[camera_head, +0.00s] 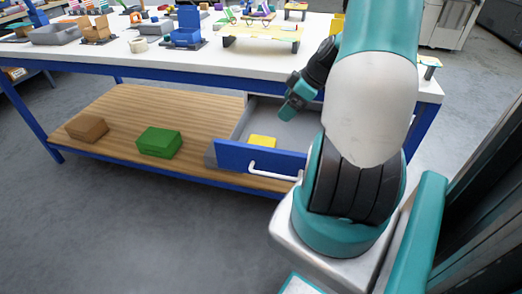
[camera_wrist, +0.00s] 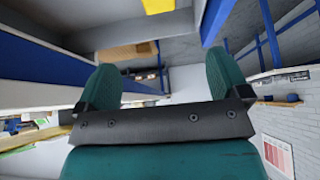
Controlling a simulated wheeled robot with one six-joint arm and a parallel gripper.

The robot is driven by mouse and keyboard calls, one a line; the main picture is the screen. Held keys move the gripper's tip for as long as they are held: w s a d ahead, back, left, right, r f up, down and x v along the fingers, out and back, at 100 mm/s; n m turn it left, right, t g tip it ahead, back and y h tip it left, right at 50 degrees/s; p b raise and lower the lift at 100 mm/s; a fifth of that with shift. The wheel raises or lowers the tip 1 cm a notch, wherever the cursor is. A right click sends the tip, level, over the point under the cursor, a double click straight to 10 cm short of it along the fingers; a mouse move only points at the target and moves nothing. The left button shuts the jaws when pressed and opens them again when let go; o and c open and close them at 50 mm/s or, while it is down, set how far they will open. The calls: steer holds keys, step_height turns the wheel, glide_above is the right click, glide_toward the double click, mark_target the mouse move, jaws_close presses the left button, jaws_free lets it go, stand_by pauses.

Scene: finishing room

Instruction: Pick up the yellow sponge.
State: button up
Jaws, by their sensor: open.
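The yellow sponge (camera_head: 262,141) lies inside the open drawer, near its front panel. My gripper (camera_head: 289,111) hangs above the drawer, to the right of the sponge and farther back, apart from it. In the wrist view my gripper (camera_wrist: 162,85) has its two teal fingers spread, with nothing held between them. A yellow patch at the top edge of the wrist view looks like the sponge (camera_wrist: 158,6). The drawer (camera_head: 235,156) has a blue front and a white handle (camera_head: 268,170); my arm hides its right part.
A workbench (camera_head: 135,59) with a white top carries bins, fixtures and tools above the drawer. Its wooden lower shelf (camera_head: 112,107) holds a green box (camera_head: 159,142) and a brown block (camera_head: 87,128) left of the drawer. The grey floor in front is clear.

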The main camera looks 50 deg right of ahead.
glide_toward(262, 141)
steer(key=x, duration=0.5)
steer(key=shift+w+d, duration=0.2)
steer(key=shift+w, duration=0.15)
steer(key=shift+s+x, duration=0.15)
steer(key=shift+x, duration=1.2)
steer(key=shift+s+x, duration=0.15)
steer(key=shift+x, duration=1.15)
steer(key=shift+a, duration=0.15)
steer(key=c, duration=1.1)
steer(key=shift+o, duration=0.2)
step_height(262, 141, up, 20)
steer(key=p, duration=0.1)
